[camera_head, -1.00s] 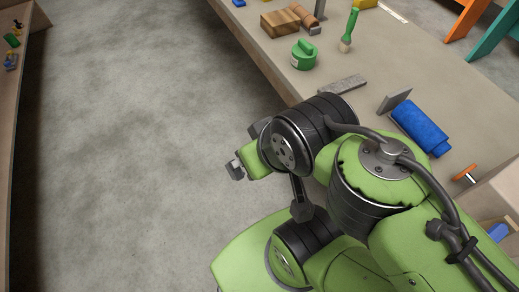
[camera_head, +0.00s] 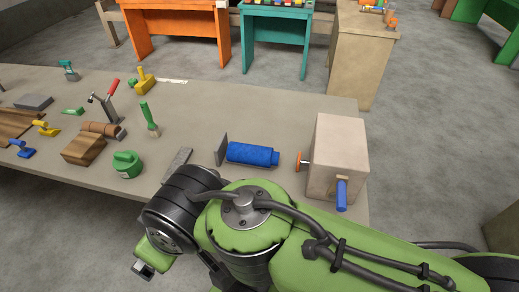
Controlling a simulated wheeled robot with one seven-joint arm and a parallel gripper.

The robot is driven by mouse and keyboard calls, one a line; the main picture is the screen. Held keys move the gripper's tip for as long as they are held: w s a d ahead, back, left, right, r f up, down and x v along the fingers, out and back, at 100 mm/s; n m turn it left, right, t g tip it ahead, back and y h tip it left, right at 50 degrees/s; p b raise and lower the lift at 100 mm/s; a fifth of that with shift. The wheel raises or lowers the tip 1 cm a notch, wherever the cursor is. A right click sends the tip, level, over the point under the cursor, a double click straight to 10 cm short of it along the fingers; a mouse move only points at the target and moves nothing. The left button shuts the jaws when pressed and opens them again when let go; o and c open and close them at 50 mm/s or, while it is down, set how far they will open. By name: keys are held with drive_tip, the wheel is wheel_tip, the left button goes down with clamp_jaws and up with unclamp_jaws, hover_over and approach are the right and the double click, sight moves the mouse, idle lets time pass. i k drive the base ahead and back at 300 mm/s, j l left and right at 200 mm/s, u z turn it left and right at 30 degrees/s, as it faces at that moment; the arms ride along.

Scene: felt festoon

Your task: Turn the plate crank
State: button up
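A pale beige box (camera_head: 336,150) stands at the right end of the workbench. A blue handle (camera_head: 342,194) sticks out low on its near face, next to a small tan piece (camera_head: 338,178). An orange disc (camera_head: 299,161) on a short metal shaft stands out from the box's left side. I cannot tell which of these parts is the plate crank. My gripper (camera_head: 143,268) is at the lower left, off the bench's near edge and well away from the box. Its fingers are small and partly hidden, so its opening is unclear.
On the workbench (camera_head: 215,100), a blue roll (camera_head: 252,154) and a grey upright plate (camera_head: 221,149) stand left of the box. A green container (camera_head: 127,163), a green brush (camera_head: 149,118), wooden blocks (camera_head: 84,148) and several tools lie farther left. Orange (camera_head: 175,20) and teal (camera_head: 275,24) tables stand behind.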

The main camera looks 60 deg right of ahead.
sight(338, 200)
drive_tip(key=z, duration=2)
drive_tip(key=k+j+z, duration=0.2)
drive_tip(key=j, duration=0.15)
drive_tip(key=k+j+z, duration=0.2)
drive_tip(key=j, duration=0.15)
drive_tip(key=j+z, duration=0.25)
drive_tip(key=k+j, duration=0.05)
drive_tip(key=j, duration=0.05)
